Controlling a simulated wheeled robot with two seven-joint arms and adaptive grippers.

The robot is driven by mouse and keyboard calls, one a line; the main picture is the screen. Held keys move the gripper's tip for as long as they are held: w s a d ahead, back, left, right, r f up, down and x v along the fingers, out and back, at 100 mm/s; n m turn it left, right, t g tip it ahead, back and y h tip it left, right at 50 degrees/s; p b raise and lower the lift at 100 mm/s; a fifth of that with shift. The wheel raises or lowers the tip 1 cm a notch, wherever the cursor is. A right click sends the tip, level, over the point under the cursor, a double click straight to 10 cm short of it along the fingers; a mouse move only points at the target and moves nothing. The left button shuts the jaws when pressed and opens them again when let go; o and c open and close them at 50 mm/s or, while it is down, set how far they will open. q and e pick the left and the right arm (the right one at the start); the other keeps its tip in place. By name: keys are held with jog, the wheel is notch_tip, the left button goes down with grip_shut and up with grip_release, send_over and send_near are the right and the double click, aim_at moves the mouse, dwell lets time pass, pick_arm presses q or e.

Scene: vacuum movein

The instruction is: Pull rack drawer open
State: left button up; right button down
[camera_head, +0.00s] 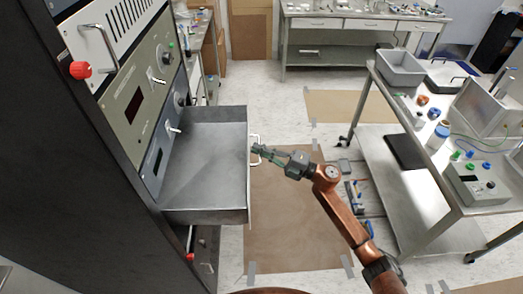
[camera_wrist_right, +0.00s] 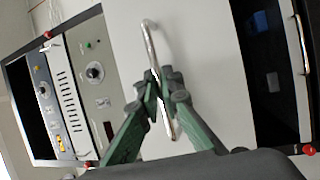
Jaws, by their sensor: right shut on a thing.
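The rack drawer (camera_head: 205,170) is a grey metal box pulled well out of the dark rack (camera_head: 95,180) at the left in the head view. Its inside looks empty. My right gripper (camera_head: 257,150) is at the drawer's front, shut on the pale drawer handle (camera_head: 254,158). In the right wrist view my green fingers (camera_wrist_right: 163,90) close around the bent metal handle (camera_wrist_right: 151,42), which stands on the plain light drawer front (camera_wrist_right: 200,50). My left gripper is not in view.
A steel cart (camera_head: 385,165) with bins, jars and a device stands at the right. A workbench (camera_head: 350,22) is at the back. Brown mats (camera_head: 285,225) are taped to the floor. Instrument panels with red knobs (camera_head: 80,70) sit above the drawer.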

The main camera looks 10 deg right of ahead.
jog(key=shift+f, duration=0.1)
jog(key=c, duration=2.4)
grip_release()
jog(key=v, duration=1.2)
